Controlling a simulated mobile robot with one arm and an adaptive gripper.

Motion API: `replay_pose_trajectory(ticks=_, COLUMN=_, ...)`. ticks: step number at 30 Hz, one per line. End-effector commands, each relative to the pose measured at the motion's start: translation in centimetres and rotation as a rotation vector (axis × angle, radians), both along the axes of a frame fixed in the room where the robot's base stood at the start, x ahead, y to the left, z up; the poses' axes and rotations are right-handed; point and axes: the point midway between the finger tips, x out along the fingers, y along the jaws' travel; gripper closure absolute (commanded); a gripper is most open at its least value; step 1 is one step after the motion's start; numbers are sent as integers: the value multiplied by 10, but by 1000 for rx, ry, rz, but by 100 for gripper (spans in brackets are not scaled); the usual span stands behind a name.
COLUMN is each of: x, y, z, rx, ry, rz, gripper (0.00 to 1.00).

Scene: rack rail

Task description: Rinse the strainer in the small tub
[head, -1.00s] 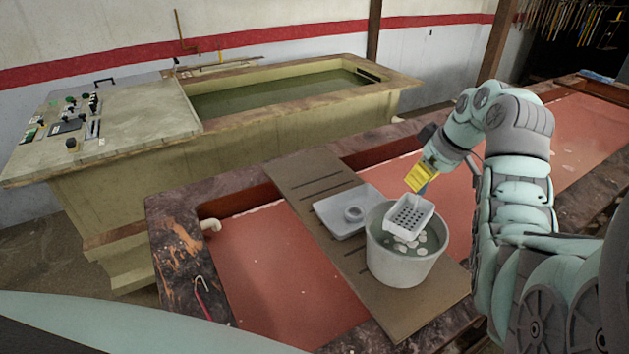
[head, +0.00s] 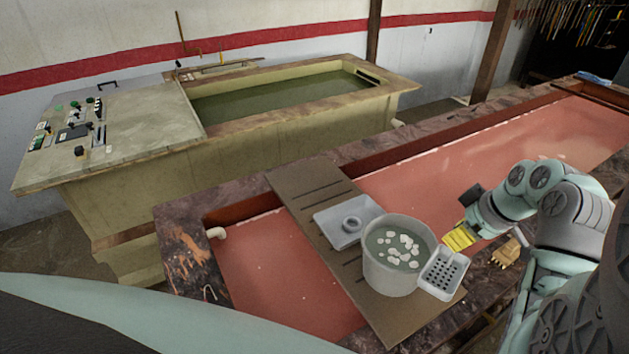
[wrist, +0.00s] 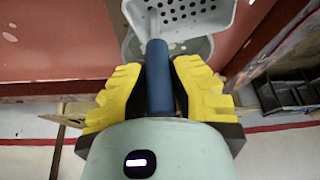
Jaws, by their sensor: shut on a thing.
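The small tub (head: 388,277) is a grey-white bucket on the brown board. It holds murky water with several white pieces at the surface. The strainer (head: 444,273) is a white, perforated square basket. In the head view it is to the right of the tub and overlaps its wall; I cannot tell if they touch. My yellow-fingered gripper (head: 461,239) is shut on the strainer's handle, up and right of the basket. In the wrist view the blue handle (wrist: 160,80) stands between the fingers, with the perforated basket (wrist: 185,12) beyond at the top.
A pale tray (head: 330,226) with a ring-shaped piece lies left of the tub on the slotted board (head: 375,322). The board spans a long basin of reddish liquid (head: 275,270). A small wooden item (head: 506,252) sits on the right rim. A large green-water tank (head: 290,97) stands behind.

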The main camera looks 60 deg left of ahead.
Motion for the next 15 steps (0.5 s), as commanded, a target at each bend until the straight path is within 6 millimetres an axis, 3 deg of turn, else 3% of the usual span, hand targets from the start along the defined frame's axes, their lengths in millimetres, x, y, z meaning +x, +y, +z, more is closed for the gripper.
replay_pose_trajectory(ticks=15, x=-5, y=-75, z=2, rx=1, ry=-1, rz=-5, gripper=100)
